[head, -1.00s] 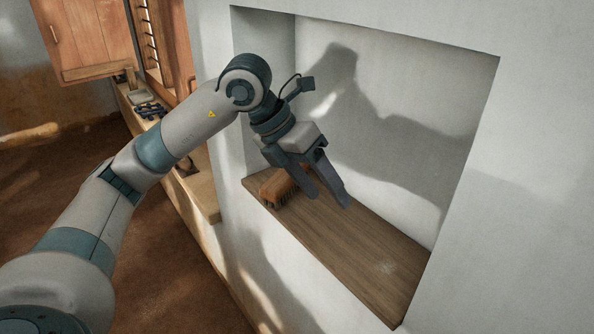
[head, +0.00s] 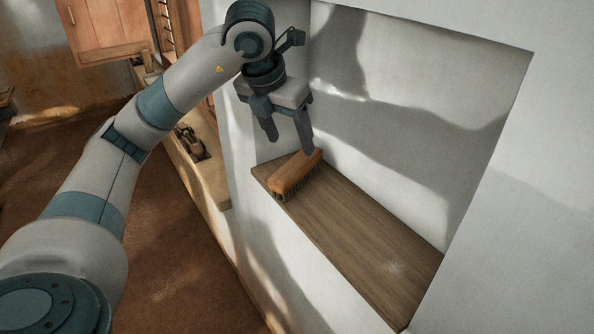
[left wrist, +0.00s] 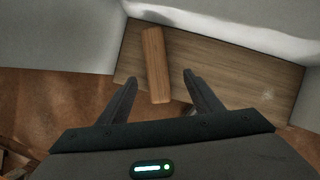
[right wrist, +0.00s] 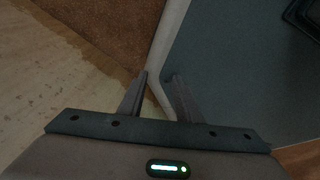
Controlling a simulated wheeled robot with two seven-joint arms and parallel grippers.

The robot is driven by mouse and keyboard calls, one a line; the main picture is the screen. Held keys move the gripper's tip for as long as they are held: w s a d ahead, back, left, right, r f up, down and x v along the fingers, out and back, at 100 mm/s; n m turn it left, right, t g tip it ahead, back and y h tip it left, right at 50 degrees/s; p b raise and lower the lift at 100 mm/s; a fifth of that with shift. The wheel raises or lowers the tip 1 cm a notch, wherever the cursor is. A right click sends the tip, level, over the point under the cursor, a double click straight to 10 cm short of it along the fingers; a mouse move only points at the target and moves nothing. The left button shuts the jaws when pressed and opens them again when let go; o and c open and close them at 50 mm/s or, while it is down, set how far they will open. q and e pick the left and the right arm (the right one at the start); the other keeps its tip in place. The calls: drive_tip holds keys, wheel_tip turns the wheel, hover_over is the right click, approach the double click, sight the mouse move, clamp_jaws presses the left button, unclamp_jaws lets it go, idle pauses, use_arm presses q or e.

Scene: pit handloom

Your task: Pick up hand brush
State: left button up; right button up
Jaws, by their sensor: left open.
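The hand brush (head: 297,172) has a brown wooden block and dark bristles underneath. It lies bristles down at the left end of the wooden shelf board (head: 355,232) in the wall niche. My left gripper (head: 290,145) is open and empty, pointing down above the brush. In the left wrist view the brush (left wrist: 155,60) appears lengthwise in the gap between the open fingers and beyond their tips, with no clear contact. My right gripper (right wrist: 157,74) is in the right wrist view only, its fingers apart with nothing seen between them.
The white niche wall (head: 400,130) rises behind the board, and the niche's side wall stands close to my left gripper. The board is bare right of the brush. A wooden ledge (head: 207,180) with small dark items runs outside the niche at left.

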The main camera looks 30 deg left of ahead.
sight(296, 162)
use_arm(q)
drive_tip(key=shift+w+f, duration=0.15)
drive_tip(key=shift+f, duration=0.3)
drive_tip(key=p+x, duration=0.1)
drive_tip(key=x, duration=0.3)
drive_tip(key=shift+w+a+f, duration=0.1)
drive_tip(key=shift+f, duration=0.25)
use_arm(e)
drive_tip(key=shift+s+d+r+g, duration=0.2)
drive_tip(key=shift+s+d+r, duration=0.05)
drive_tip(key=shift+s, duration=0.25)
drive_tip(key=shift+s+d+r+g, duration=0.2)
drive_tip(key=shift+s+d, duration=0.05)
drive_tip(key=shift+s, duration=0.25)
use_arm(q)
drive_tip(key=shift+w+a+f+p, duration=0.15)
drive_tip(key=shift+w+f+p, duration=0.2)
drive_tip(key=shift+f+p, duration=0.35)
drive_tip(key=x, duration=0.1)
drive_tip(key=p+x, duration=0.1)
drive_tip(key=shift+w+a+f, duration=0.2)
drive_tip(key=shift+f, duration=0.1)
drive_tip(key=shift+w+f+p, duration=0.2)
drive_tip(key=shift+f+p, duration=0.1)
drive_tip(key=shift+f, duration=0.15)
use_arm(e)
wheel_tip(296, 162, up, 3)
drive_tip(key=shift+s+f, duration=0.15)
drive_tip(key=shift+f, duration=0.05)
